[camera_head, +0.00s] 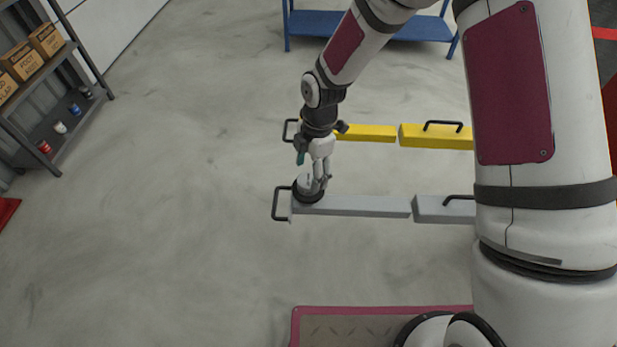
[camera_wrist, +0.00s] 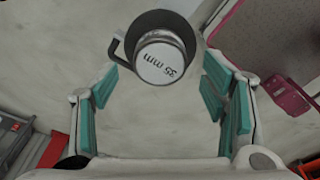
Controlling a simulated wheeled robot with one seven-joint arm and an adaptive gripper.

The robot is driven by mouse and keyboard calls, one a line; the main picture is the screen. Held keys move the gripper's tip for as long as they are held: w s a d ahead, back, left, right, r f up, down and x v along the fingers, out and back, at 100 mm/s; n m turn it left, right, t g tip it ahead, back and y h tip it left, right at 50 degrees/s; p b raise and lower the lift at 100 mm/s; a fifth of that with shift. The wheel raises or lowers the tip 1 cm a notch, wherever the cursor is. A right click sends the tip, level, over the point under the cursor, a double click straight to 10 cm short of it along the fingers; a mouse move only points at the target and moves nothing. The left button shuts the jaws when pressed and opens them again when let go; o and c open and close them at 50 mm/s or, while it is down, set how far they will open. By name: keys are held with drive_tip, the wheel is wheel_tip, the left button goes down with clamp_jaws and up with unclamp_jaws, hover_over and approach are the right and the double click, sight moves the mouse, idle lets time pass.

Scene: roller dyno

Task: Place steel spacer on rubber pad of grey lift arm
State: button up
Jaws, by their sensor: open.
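The steel spacer (camera_wrist: 163,62), a silver cylinder marked "35 mm", sits upright on the round black rubber pad (camera_wrist: 160,17) in the wrist view. In the head view the spacer (camera_head: 307,180) shows as a pale cylinder on the pad (camera_head: 309,199), at the left end of the grey lift arm (camera_head: 360,206). My gripper (camera_head: 320,180) is above and close beside the spacer. In the wrist view my gripper (camera_wrist: 165,72) is open, its teal-padded fingers spread on both sides with clear floor between them. The spacer is beyond the fingertips and looks free of them.
A yellow lift arm (camera_head: 365,133) lies behind the grey one. A black handle (camera_head: 277,204) stands at the grey arm's end. A red-edged plate (camera_head: 380,311) is in front. A shelf with boxes (camera_head: 22,62) is left, a blue bench (camera_head: 318,23) behind.

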wheel_tip(320, 180, up, 9)
drive_tip(key=shift+w+d+f, duration=0.2)
drive_tip(key=shift+w+d, duration=0.05)
drive_tip(key=shift+d, duration=0.2)
drive_tip(key=s+d+r+m+t+h, duration=0.1)
drive_tip(key=s+d+r+m+t, duration=0.1)
drive_tip(key=s+d+r+m, duration=0.5)
drive_tip(key=s+d+r+m+t+h, duration=0.1)
drive_tip(key=d+r+m, duration=0.45)
drive_tip(key=r, duration=0.55)
drive_tip(key=s+d+r+m+t, duration=0.1)
drive_tip(key=s+d+r+m, duration=0.2)
drive_tip(key=s+m, duration=0.3)
drive_tip(key=s+d+r+m+t, duration=0.1)
drive_tip(key=s+d+r+m, duration=0.2)
drive_tip(key=s+m, duration=0.3)
drive_tip(key=shift+s+d+r+y, duration=0.25)
drive_tip(key=shift+s+y, duration=0.15)
drive_tip(key=shift+s, duration=1.2)
